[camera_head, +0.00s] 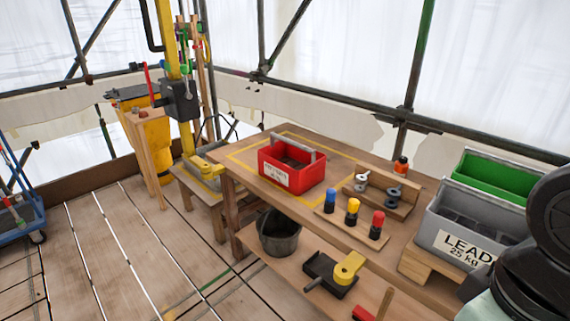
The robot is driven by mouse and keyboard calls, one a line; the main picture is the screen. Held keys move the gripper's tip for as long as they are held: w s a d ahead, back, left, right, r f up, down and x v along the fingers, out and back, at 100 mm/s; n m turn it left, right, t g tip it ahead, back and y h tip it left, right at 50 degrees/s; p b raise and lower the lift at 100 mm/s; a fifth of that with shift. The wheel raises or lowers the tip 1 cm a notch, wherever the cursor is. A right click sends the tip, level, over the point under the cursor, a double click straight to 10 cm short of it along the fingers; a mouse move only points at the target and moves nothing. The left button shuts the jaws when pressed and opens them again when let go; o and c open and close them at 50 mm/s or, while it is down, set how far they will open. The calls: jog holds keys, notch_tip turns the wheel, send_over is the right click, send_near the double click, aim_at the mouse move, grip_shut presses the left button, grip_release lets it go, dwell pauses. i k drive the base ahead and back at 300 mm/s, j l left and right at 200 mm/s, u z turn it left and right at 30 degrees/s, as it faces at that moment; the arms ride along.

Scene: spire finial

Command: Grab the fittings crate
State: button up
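The fittings crate appears to be the red box (279,175) on the wooden bench, though its small white label is too small to read fully. It stands upright inside a yellow outline on the bench top, with a grey bar handle (299,145) across its top. Its inside looks dark and its contents are unclear. Dark, rounded links of my arm show at the right edge, well apart from the red crate. My gripper is not in view.
The wooden bench (240,176) also bears blue, yellow and red-topped pieces (352,211) and metal fittings (361,182). A grey LEAD bin (440,222) and green bin (495,172) stand at the right. A bucket (279,233) is below. Floor planks (130,240) at left are clear.

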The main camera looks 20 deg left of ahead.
aim_at(296, 167)
jog(key=i+j, duration=0.2)
jog(key=j, duration=0.3)
jog(key=i+j+z, duration=0.1)
jog(key=j, duration=0.4)
jog(key=i+j, duration=0.3)
jog(key=j, duration=0.25)
jog(key=i+j+z, duration=0.15)
jog(key=j, duration=0.4)
jog(key=i+j, duration=0.2)
jog(key=j, duration=0.3)
jog(key=i+j+z, duration=0.1)
jog(key=j, duration=0.45)
jog(key=i+j, duration=0.2)
jog(key=j, duration=0.4)
jog(key=i+j+z, duration=0.1)
jog(key=j, duration=0.45)
jog(key=i, duration=0.05)
